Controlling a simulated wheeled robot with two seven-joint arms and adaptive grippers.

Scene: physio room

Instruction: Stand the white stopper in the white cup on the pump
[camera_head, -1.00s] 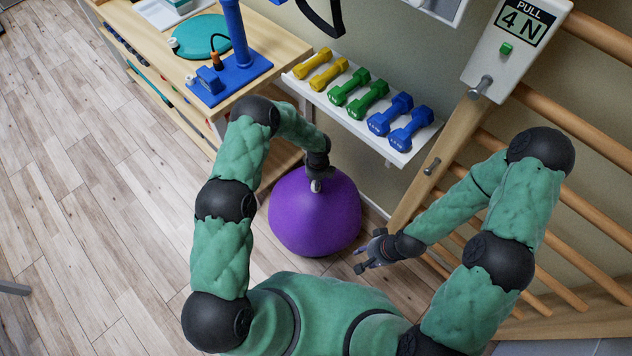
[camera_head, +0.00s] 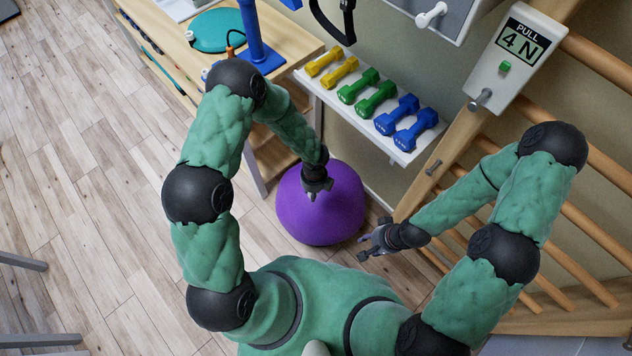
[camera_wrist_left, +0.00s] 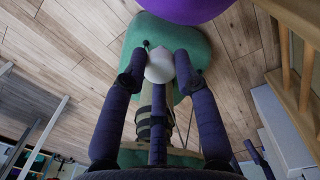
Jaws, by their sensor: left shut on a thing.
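My left gripper (camera_head: 315,189) hangs over the purple ball in the head view. In the left wrist view its fingers (camera_wrist_left: 160,68) close around a rounded white thing, which I take to be the white stopper (camera_wrist_left: 159,66). In the head view the gripper mostly hides it. The blue pump (camera_head: 251,30) stands on the wooden table at top left, its upper part cut off by the frame edge. I cannot make out the white cup on it. My right gripper (camera_head: 369,246) is open and empty, low beside the wooden wall bars.
The purple ball (camera_head: 320,215) sits on the floor below a white shelf (camera_head: 400,153) of dumbbells. A teal disc (camera_head: 217,30) lies on the table (camera_head: 291,36). A wall box with a 4 N display (camera_head: 523,42) is at upper right.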

